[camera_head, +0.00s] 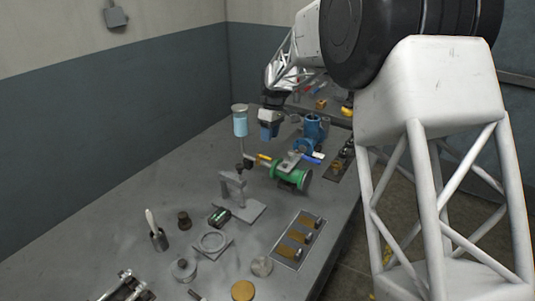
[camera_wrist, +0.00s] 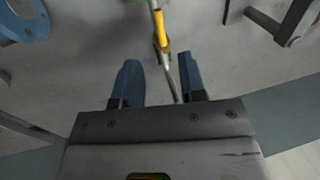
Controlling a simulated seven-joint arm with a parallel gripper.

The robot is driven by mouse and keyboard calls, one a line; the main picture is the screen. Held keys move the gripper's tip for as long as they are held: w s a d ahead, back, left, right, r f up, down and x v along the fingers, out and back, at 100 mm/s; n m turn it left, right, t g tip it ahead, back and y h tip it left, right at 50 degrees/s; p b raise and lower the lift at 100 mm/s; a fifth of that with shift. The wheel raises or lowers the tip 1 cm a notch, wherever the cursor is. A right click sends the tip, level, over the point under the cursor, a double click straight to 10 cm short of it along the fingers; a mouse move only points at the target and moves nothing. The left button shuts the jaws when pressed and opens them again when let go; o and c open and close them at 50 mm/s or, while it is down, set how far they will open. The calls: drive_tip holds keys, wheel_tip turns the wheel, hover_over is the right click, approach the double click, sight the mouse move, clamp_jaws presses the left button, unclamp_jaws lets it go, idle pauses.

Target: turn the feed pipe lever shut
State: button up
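My gripper (camera_head: 269,134) points down above the lever in the head view. Its blue fingers (camera_wrist: 159,68) are apart and hold nothing. I cannot tell how far the lever is below the fingertips.
A blue pipe fitting (camera_head: 311,132) stands just behind the green pipe. A light-blue cylinder on a stand (camera_head: 240,125) is close on the left. A grey bracket (camera_head: 233,187) stands in front. The bench's left part is mostly clear.

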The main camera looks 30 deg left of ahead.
sight(265, 158)
drive_tip(key=shift+s+f, duration=0.25)
drive_tip(key=shift+f, duration=1)
drive_tip(key=shift+s+f, duration=0.25)
drive_tip(key=shift+f, duration=1.05)
drive_tip(key=shift+s+f, duration=0.25)
drive_tip(key=shift+f, duration=1)
clamp_jaws()
